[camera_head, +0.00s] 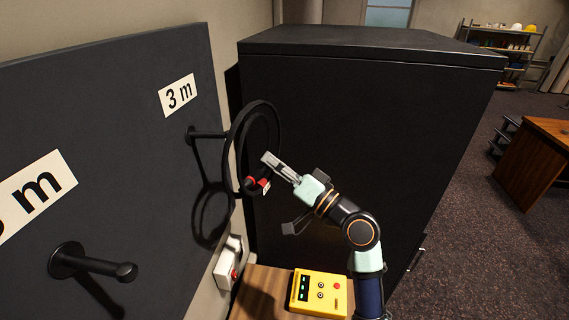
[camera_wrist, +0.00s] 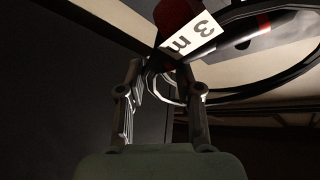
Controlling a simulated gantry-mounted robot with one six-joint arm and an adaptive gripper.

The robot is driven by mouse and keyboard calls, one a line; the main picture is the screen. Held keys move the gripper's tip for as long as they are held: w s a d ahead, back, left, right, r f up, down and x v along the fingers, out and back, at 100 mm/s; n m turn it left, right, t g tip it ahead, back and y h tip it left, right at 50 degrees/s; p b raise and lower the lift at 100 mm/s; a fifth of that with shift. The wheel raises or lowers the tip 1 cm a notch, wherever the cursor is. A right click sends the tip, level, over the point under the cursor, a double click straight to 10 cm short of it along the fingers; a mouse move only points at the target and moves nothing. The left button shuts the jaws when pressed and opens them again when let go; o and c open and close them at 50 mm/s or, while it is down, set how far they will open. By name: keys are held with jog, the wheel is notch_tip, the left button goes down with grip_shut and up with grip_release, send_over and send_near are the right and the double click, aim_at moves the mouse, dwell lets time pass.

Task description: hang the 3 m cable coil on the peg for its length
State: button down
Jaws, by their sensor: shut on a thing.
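The black cable coil (camera_head: 262,103) hangs upright in my gripper (camera_head: 271,165), in front of the board. Its red connectors (camera_head: 251,182) and white tag are at its lower part; the tag (camera_wrist: 193,38) reads 3 m in the wrist view. My gripper is shut on the coil's right side, and its fingers (camera_wrist: 163,85) also show in the wrist view. The 3 m peg (camera_head: 208,135) sticks out from the board below the 3 m label (camera_head: 179,94). Its tip meets the coil's left rim in the picture; I cannot tell whether it enters the ring.
The dark board (camera_head: 120,110) fills the left, with another peg (camera_head: 92,264) under a partly cut-off label (camera_head: 37,184). A large black cabinet (camera_head: 360,110) stands close behind the coil. A yellow device (camera_head: 319,293) lies on the wooden desk (camera_head: 262,287) below.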

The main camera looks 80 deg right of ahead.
jog(key=w+f+b, duration=0.1)
jog(key=w+f, duration=0.1)
jog(key=w, duration=0.8)
jog(key=shift+a, duration=0.25)
dwell(0.5)
jog(key=shift+w+f, duration=0.1)
dwell(0.5)
grip_release()
dwell(0.4)
dwell(0.8)
jog(key=shift+s+d+b, duration=0.15)
jog(key=shift+s+b, duration=0.3)
jog(key=shift+s, duration=2.05)
jog(key=shift+s+d+b, duration=0.1)
jog(key=shift+s+b, duration=0.35)
jog(key=shift+s, duration=2)
jog(key=shift+s, duration=0.1)
